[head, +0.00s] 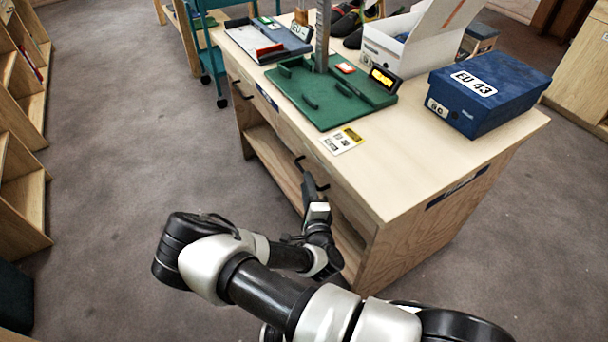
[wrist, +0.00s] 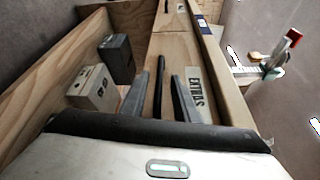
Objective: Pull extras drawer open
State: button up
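The extras drawer front (wrist: 176,62) is pale wood with a white EXTRAS label (wrist: 195,88) in the wrist view. It appears flush with the workbench; no gap shows. Its black bar handle (wrist: 160,85) lies between the two fingers of my gripper (wrist: 162,98). In the head view my gripper (head: 316,186) is at the bench's front side, close to the black handle (head: 299,163). My arm hides part of the drawer front there.
An open shelf below the drawers holds a small labelled box (wrist: 92,88) and a dark box (wrist: 117,58). The floor left of the bench is clear.

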jog(key=b+x, duration=0.1)
jog(key=x, duration=0.5)
grip_shut()
